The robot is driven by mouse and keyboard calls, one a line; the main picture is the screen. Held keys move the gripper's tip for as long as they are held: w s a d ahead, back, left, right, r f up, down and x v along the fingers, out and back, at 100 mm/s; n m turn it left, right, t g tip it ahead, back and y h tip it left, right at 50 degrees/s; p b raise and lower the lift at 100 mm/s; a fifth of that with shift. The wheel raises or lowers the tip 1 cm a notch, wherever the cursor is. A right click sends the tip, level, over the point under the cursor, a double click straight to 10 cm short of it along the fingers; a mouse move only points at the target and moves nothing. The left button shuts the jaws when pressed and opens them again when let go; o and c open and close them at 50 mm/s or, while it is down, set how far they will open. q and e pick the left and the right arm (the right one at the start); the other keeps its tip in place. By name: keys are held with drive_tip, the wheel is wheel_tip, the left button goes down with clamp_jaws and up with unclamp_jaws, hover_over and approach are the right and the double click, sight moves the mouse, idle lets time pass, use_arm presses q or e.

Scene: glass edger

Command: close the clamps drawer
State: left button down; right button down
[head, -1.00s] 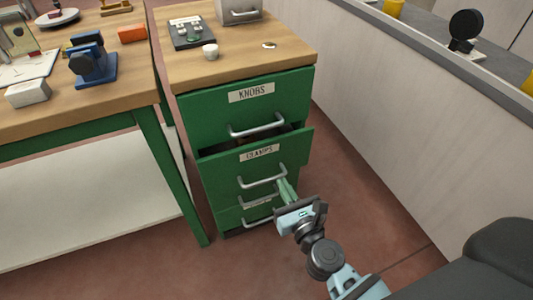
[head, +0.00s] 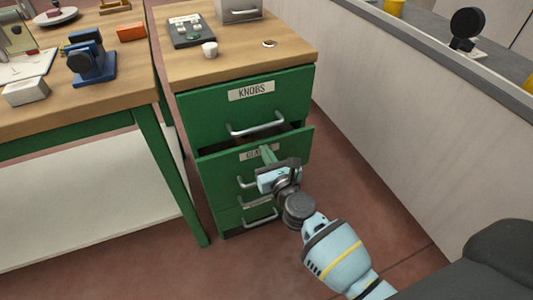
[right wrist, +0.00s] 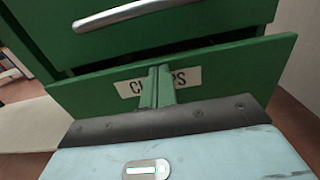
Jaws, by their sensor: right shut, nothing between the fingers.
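The clamps drawer (head: 221,170) is the green middle drawer of the cabinet, and it stands partly open, with a dark gap above its front. In the right wrist view its front (right wrist: 225,82) spans the picture, and its label (right wrist: 131,87) is partly hidden by my fingers. My right gripper (head: 267,153) is shut and empty, its green fingers pointing at the label on the drawer front. In the right wrist view the fingertips (right wrist: 160,72) overlap the label; I cannot tell whether they touch it. My left gripper is not in view.
The knobs drawer (head: 290,98) above is shut. The cabinet top (head: 240,60) holds a dark tray and a white knob. A workbench (head: 120,90) stands to the left, and a pale partition wall (head: 380,130) to the right. Red floor lies in front.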

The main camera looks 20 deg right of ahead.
sight(261, 141)
drive_tip(key=w+b, duration=0.1)
drive_tip(key=w, duration=0.3)
drive_tip(key=shift+w+a, duration=0.1)
drive_tip(key=shift+w, duration=0.25)
drive_tip(key=shift+r, duration=0.3)
